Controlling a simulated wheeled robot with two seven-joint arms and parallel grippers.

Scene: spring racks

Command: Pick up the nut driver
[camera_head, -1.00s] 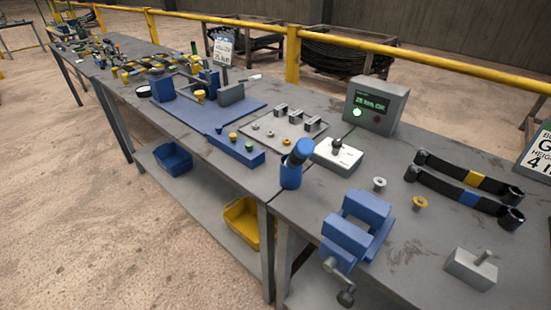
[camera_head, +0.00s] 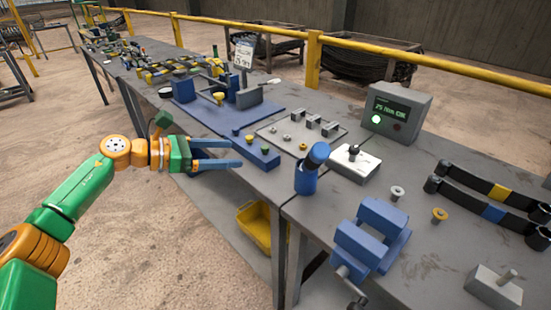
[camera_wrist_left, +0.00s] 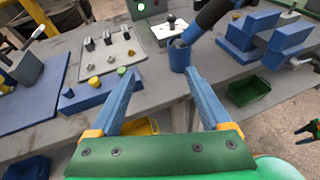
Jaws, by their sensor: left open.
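The nut driver (camera_head: 317,154), as I take it, is a tool with a dark handle and blue end leaning out of a blue cylindrical holder (camera_head: 306,180) near the bench's front edge. In the left wrist view its dark shaft (camera_wrist_left: 211,14) rises up and right from the holder (camera_wrist_left: 179,56). My left gripper (camera_head: 236,154) is open and empty, left of the holder and apart from it, over the bench's front edge. In the left wrist view the holder stands just beyond the blue fingertips (camera_wrist_left: 162,74). A small green and dark shape at that view's right edge may be my right arm; its jaws are unclear.
A blue vise (camera_head: 370,238) stands right of the holder at the front edge. A white block with a knob (camera_head: 345,165) sits close behind the holder. A blue button strip (camera_head: 255,153) lies near my left fingers. A yellow bin (camera_head: 254,222) is on the lower shelf.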

